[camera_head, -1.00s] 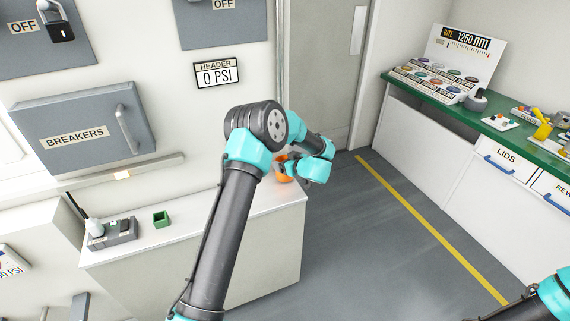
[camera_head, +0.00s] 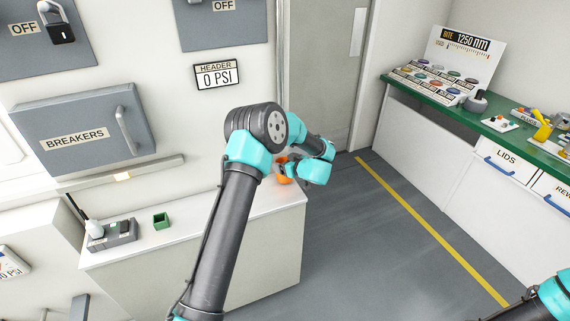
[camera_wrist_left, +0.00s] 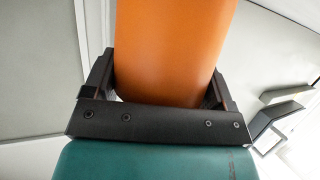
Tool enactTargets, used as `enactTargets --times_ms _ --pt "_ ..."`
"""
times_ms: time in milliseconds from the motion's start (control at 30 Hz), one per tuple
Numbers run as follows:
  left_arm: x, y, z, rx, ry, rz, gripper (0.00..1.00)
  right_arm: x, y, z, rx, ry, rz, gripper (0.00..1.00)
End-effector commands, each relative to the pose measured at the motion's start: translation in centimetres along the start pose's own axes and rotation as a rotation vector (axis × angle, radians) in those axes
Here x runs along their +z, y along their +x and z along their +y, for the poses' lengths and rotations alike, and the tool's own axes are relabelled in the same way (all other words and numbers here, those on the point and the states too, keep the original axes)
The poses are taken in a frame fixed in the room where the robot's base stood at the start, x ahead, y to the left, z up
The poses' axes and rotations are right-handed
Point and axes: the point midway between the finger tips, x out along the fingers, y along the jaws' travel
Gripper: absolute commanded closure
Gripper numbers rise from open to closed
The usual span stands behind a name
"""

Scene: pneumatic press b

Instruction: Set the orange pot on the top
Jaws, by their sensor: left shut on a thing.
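The orange pot (camera_head: 283,178) is at the right end of the white counter top (camera_head: 205,222) in the head view, partly hidden by my left arm. In the left wrist view the orange pot (camera_wrist_left: 170,50) fills the space between the fingers. My left gripper (camera_wrist_left: 160,85) is shut on it, one finger on each side. In the head view the gripper (camera_head: 284,168) is mostly hidden behind the wrist. I cannot tell whether the pot's base touches the counter. My right gripper is not in view; only part of my right arm shows at the bottom right corner.
On the counter stand a small green box (camera_head: 161,221) and a grey device (camera_head: 113,236) with a white item on it. A breakers panel (camera_head: 85,130) hangs on the wall. A green-topped bench (camera_head: 440,101) is at the right. The floor between is clear.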

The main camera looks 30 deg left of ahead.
Motion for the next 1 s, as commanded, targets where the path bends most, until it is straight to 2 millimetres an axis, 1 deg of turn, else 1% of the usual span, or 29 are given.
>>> enactTargets --times_ms 567,600,800,1000 --pt "0.77 0.28 0.0 0.0 0.0 0.0 0.46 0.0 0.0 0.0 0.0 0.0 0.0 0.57" --pt "0.75 0.28 0.01 0.0 0.0 0.0 0.19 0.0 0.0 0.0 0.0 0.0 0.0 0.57" --pt "0.73 0.27 0.0 0.0 0.0 0.0 0.0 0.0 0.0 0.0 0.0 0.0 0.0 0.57" --pt "0.75 0.26 0.0 0.0 0.0 0.0 0.0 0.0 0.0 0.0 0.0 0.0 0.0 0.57"
